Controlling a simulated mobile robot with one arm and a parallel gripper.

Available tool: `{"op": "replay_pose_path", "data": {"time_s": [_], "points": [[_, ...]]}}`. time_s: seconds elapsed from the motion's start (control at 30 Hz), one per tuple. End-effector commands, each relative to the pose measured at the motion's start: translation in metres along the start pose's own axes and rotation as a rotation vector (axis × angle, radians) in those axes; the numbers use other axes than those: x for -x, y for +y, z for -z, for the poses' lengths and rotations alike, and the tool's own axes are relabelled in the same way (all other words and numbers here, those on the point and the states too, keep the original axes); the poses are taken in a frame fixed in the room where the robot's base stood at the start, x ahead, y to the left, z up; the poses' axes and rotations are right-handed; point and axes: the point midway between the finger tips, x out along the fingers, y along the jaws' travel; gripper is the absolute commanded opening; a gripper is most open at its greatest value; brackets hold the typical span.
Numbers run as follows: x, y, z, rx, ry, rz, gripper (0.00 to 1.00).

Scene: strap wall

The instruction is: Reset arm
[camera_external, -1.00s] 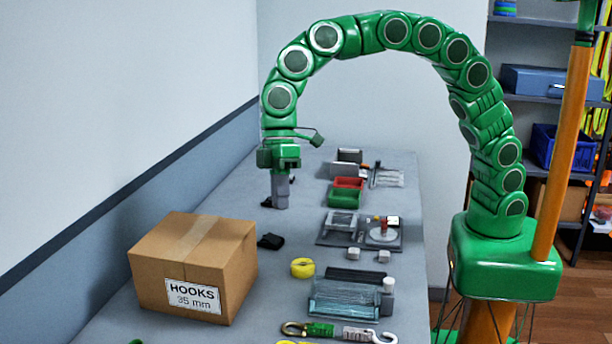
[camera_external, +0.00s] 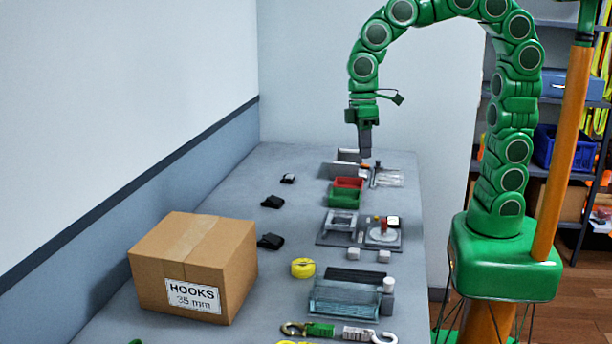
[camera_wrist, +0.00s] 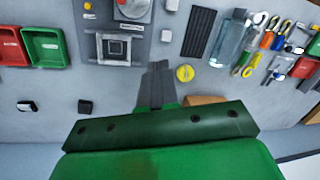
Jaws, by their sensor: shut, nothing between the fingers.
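My gripper (camera_external: 365,152) points down above the far part of the grey bench (camera_external: 225,225), near the red bin (camera_external: 349,183) and the green bin (camera_external: 344,198). Its grey fingers are together with nothing between them. In the wrist view my gripper (camera_wrist: 158,68) appears over the bench, with the red bin (camera_wrist: 12,46) and green bin (camera_wrist: 45,46) at the left. My green arm arches up from its base at the right.
A cardboard box (camera_external: 190,265) labelled HOOKS stands at the front left. Several small black pieces (camera_external: 271,241) lie along the bench's left side. A yellow roll (camera_external: 303,268), a clear tray (camera_external: 345,300) and a grey fixture plate (camera_external: 335,238) occupy the right side.

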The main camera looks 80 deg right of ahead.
Motion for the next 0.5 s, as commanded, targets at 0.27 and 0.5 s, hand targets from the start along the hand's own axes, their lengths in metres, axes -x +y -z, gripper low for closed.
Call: {"op": "replay_pose_path", "data": {"time_s": [0.27,0.5], "points": [[0.000,0.027,-0.076,-0.113,-0.024,-0.042,0.00],[-0.009,0.043,-0.142,-0.208,-0.050,-0.078,0.00]]}}
